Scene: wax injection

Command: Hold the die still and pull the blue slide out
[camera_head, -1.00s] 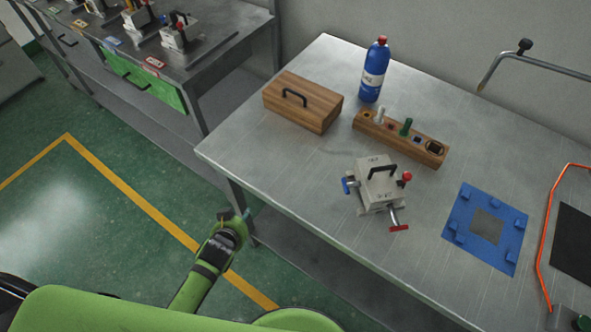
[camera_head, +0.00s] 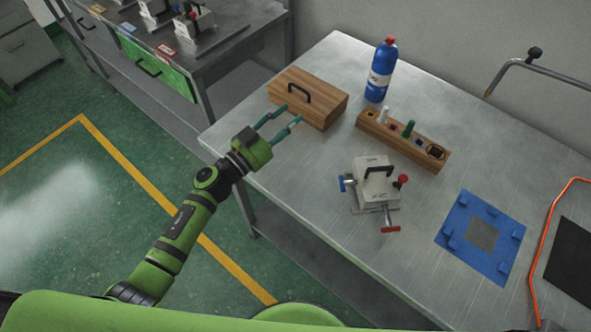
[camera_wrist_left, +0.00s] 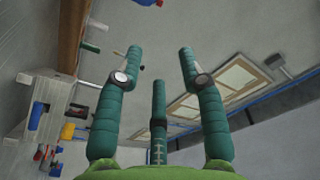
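The die (camera_head: 372,188) is a pale metal block with a black handle on top, upright on the steel table. A red-ended slide (camera_head: 390,229) points to the front, and a red knob stands at the right. My left gripper (camera_head: 292,113) is open and empty above the table's left edge, left of the die and near the wooden box. The left wrist view shows the open fingers (camera_wrist_left: 160,52) spread. My right gripper is not visible.
A wooden box (camera_head: 306,97) with a black handle, a blue bottle (camera_head: 381,70) and a wooden block with pegs (camera_head: 403,142) stand behind the die. A blue fixture plate (camera_head: 456,224) and an orange cable lie to the right. The table left of the die is clear.

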